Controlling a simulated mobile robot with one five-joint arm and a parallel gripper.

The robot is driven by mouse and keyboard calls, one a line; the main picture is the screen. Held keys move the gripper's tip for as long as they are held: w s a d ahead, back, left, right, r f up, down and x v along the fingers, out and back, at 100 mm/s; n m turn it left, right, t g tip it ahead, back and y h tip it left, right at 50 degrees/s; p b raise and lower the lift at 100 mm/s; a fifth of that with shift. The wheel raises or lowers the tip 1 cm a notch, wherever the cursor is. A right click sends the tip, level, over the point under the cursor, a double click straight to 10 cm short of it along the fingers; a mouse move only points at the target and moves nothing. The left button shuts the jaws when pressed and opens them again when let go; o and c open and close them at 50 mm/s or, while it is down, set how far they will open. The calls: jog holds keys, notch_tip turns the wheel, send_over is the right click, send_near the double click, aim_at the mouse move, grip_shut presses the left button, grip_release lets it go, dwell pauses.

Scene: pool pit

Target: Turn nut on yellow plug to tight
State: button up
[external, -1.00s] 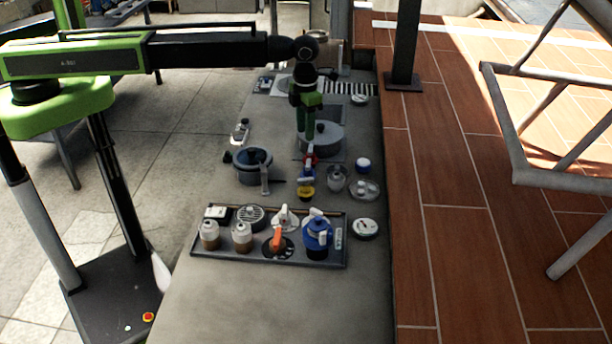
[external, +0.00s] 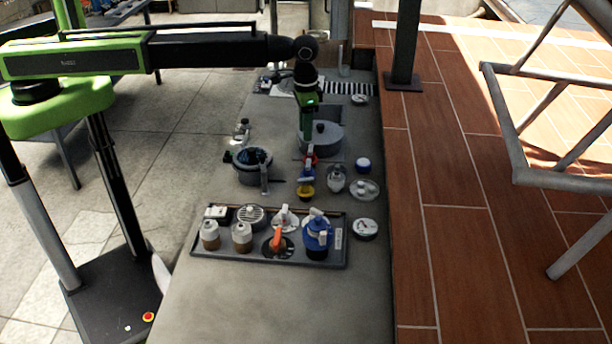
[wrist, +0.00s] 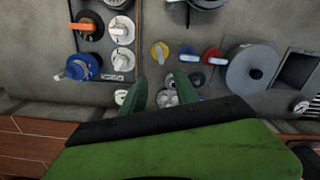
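The yellow plug (external: 306,191) stands near the middle of the grey counter, at the near end of a row with a blue and a red one. In the wrist view the yellow plug (wrist: 158,47) has a pale, slanted piece on top; I cannot tell how tight its nut is. My gripper (external: 307,138) points down over the counter, farther back than the plug in the external view. In the wrist view my gripper (wrist: 160,86) is open, its two green fingers apart. The plug lies beyond the fingertips, and nothing is visibly held.
The blue plug (wrist: 187,54) and red plug (wrist: 214,57) stand close beside the yellow one. A grey round pot (wrist: 250,70) is to their right. A tray (external: 225,259) with several fittings is at the front. A clear jar (external: 336,185) is close by.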

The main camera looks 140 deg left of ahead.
aim_at(306, 179)
notch_tip(306, 179, down, 18)
jog(key=b, duration=1.7)
jog(key=shift+r, duration=0.3)
grip_shut()
